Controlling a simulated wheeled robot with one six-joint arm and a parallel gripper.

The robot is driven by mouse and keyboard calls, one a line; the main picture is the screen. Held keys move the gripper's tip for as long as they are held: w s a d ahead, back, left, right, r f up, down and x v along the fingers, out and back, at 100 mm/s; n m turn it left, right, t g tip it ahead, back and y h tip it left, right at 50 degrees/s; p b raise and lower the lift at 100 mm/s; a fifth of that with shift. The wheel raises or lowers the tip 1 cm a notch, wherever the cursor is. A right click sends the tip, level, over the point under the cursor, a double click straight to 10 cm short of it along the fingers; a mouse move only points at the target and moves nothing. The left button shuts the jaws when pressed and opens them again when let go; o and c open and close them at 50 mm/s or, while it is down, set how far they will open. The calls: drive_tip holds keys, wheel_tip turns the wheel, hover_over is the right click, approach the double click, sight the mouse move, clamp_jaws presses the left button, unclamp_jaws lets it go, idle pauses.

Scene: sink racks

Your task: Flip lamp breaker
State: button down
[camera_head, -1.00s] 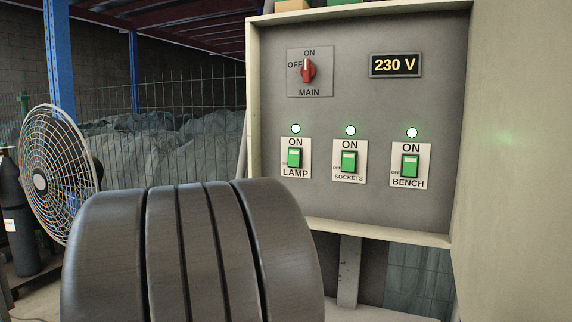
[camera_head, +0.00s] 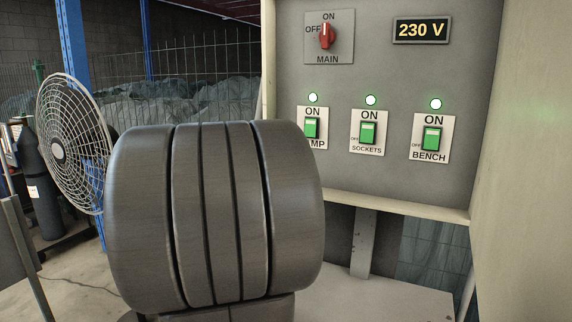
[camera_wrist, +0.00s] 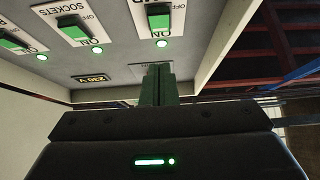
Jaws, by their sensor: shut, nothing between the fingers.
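The lamp breaker (camera_head: 312,128) is a green rocker switch on a white plate marked ON, under a lit green light (camera_head: 313,98). My dark arm covers part of its label in the head view. In the upside-down wrist view, the lamp breaker (camera_wrist: 159,16) is at the top, its light (camera_wrist: 162,43) lit. My gripper (camera_wrist: 158,70) is shut and empty, its dark green fingers pointing at the panel. The fingertips appear below the breaker in that picture, overlapping the main switch plate; I cannot tell their distance from the panel. The head view does not show the gripper.
Sockets (camera_head: 368,133) and bench (camera_head: 433,137) breakers sit right of the lamp one, both green and lit. The red main switch (camera_head: 327,36) and a 230 V display (camera_head: 422,30) are above. The cabinet has a raised pale rim (camera_head: 400,205). A fan (camera_head: 75,140) stands left.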

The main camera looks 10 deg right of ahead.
sight(311, 130)
drive_tip(key=w+d+r, duration=0.1)
drive_tip(key=w, duration=0.1)
drive_tip(key=w+d+r+p, duration=0.1)
drive_tip(key=w, duration=0.1)
drive_tip(key=w+d+p, duration=0.1)
drive_tip(key=w+d, duration=0.1)
drive_tip(key=shift+w+d+r, duration=0.1)
drive_tip(key=shift+w+r, duration=0.05)
drive_tip(key=shift+r, duration=0.25)
drive_tip(key=shift+w+d+f, duration=0.1)
drive_tip(key=shift+w+d, duration=0.15)
drive_tip(key=shift+w, duration=0.05)
drive_tip(key=shift+w+d+f+t+b, duration=0.15)
drive_tip(key=shift+w+t+b, duration=0.15)
drive_tip(key=shift+b, duration=0.9)
drive_tip(key=shift+s, duration=0.1)
